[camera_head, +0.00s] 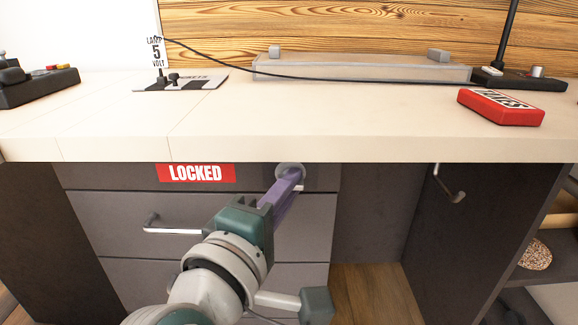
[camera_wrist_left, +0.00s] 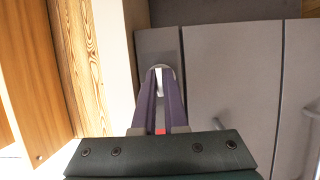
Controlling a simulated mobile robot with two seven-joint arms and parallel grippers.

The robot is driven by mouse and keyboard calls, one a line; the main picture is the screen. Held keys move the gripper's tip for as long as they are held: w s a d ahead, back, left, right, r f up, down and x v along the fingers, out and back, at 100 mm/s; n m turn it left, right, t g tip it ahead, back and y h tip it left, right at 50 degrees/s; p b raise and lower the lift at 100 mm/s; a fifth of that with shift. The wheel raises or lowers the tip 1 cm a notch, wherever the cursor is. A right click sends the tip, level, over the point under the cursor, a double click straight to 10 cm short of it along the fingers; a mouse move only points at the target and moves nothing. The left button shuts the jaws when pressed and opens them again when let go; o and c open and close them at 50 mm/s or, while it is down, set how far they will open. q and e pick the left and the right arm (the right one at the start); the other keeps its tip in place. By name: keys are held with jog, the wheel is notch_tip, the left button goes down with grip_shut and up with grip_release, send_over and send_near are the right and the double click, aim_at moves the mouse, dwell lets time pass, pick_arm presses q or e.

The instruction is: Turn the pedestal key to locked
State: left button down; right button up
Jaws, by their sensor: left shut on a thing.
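The lock's pale round plate (camera_head: 290,169) sits on the dark top panel of the pedestal, just under the desk edge. A red LOCKED label (camera_head: 197,173) is on the same panel to its left. My left gripper (camera_head: 293,177) has its purple fingers at the plate and is shut on the key. In the left wrist view a light sliver of the key (camera_wrist_left: 159,83) shows between the fingertips, in front of the round plate (camera_wrist_left: 164,70). The fingers hide most of the key, so I cannot tell its angle. My right gripper is not in view.
The desk top (camera_head: 340,120) overhangs the lock closely. A drawer handle (camera_head: 172,226) sticks out at lower left. A hook (camera_head: 449,183) is on the right panel. A red box (camera_head: 501,107) and a clear tray (camera_head: 360,69) are on the desk.

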pick_arm(q)
jog(key=c, duration=1)
grip_release()
jog(key=shift+o, duration=0.2)
jog(key=p+v, duration=0.3)
jog(key=v, duration=0.7)
